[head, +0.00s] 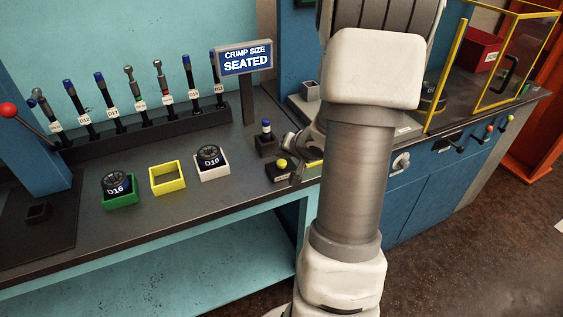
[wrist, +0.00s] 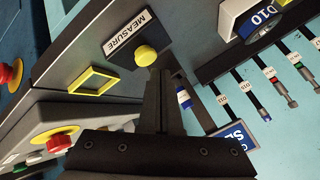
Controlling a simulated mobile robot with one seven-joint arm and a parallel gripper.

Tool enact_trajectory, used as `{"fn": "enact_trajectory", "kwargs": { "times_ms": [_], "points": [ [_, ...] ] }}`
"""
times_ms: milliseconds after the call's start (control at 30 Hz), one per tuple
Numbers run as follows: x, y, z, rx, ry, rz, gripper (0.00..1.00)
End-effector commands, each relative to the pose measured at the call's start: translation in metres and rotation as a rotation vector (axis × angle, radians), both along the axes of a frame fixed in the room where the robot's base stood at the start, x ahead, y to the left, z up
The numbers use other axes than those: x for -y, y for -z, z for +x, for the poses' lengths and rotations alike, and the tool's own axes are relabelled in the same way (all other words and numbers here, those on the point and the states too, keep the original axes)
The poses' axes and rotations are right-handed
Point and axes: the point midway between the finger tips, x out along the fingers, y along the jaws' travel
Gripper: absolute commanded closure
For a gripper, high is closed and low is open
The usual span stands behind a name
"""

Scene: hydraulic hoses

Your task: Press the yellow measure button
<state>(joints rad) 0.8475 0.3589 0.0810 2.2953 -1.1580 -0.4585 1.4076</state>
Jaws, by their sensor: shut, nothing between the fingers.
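The yellow measure button (head: 282,163) is a round dome on a dark box on the bench, left of my arm. In the wrist view the yellow button (wrist: 146,55) sits beside a label reading MEASURE (wrist: 124,34). My gripper (head: 296,172) is just right of the button in the head view. In the wrist view the fingers of my gripper (wrist: 158,74) are shut and empty, with their tips close beside the button's edge. I cannot tell whether they touch it. My arm hides part of the bench behind it.
A sign (head: 246,59) reads CRIMP SIZE SEATED. To the left are a white tray (head: 212,174), an empty yellow tray (head: 168,180), a green tray (head: 119,202) and a rack (head: 150,128) of several labelled tools.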

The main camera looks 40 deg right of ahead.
Motion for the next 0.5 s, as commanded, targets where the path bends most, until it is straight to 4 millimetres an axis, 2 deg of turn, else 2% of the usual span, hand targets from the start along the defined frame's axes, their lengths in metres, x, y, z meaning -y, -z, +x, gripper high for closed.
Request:
{"fn": "enact_trajectory", "kwargs": {
  "times_ms": [500],
  "points": [
    [-0.0001,0.0087,0.0001,0.000,0.001,0.001,1.00]
  ]
}}
